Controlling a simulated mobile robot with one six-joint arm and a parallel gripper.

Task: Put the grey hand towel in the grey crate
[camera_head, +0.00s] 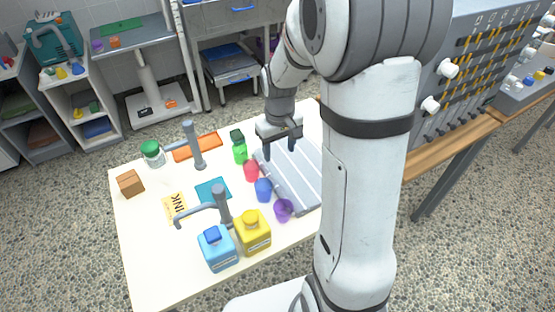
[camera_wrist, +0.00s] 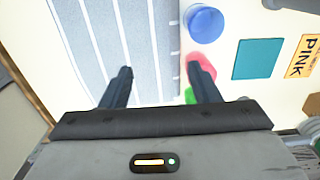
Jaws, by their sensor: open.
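My gripper (camera_head: 279,150) is open and empty, pointing down above the table, over the far left edge of a grey ribbed flat panel (camera_head: 295,178). In the wrist view, my gripper (camera_wrist: 160,68) has its two fingers apart, with the panel's striped edge (camera_wrist: 100,35) and pale tabletop between and beyond them. I cannot tell whether this panel is a towel or a board. I make out no clear grey hand towel or grey crate; my arm hides the right part of the table.
Red (camera_head: 251,171), blue (camera_head: 263,190) and purple (camera_head: 283,210) cups line the panel's left side. Blue (camera_head: 218,251) and yellow (camera_head: 254,234) bottles stand in front. Two grey posts (camera_head: 196,150) rise from the table. A teal square (camera_head: 213,191) lies left.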

